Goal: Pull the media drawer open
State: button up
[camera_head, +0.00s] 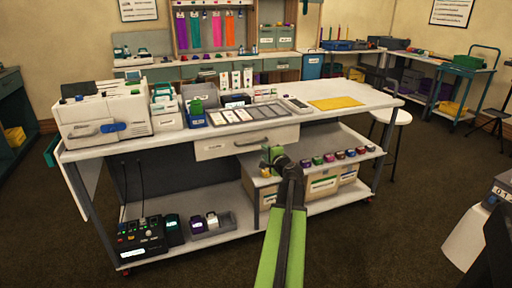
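A wide white drawer (220,147) sits under the front edge of the white worktable. Its front looks flush under the tabletop. It has a small label at its left, too small to read, and a grey bar handle (252,143) towards its right. My gripper (270,151), green and dark grey at the end of my green arm, is just below and in front of the handle. Whether it touches the handle cannot be told. The fingers are small and partly hidden, so their opening is unclear.
The worktable (365,104) carries a white machine (107,117), a grey tray (247,114) and a yellow sheet (335,103). A white stool (391,117) stands right. Carpet (400,230) is clear at front right.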

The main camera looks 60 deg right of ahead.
aim_at(254, 143)
jog(key=b+x, duration=0.2)
jog(key=x, duration=1.1)
jog(key=shift+w, duration=0.2)
grip_shut()
dwell(0.6)
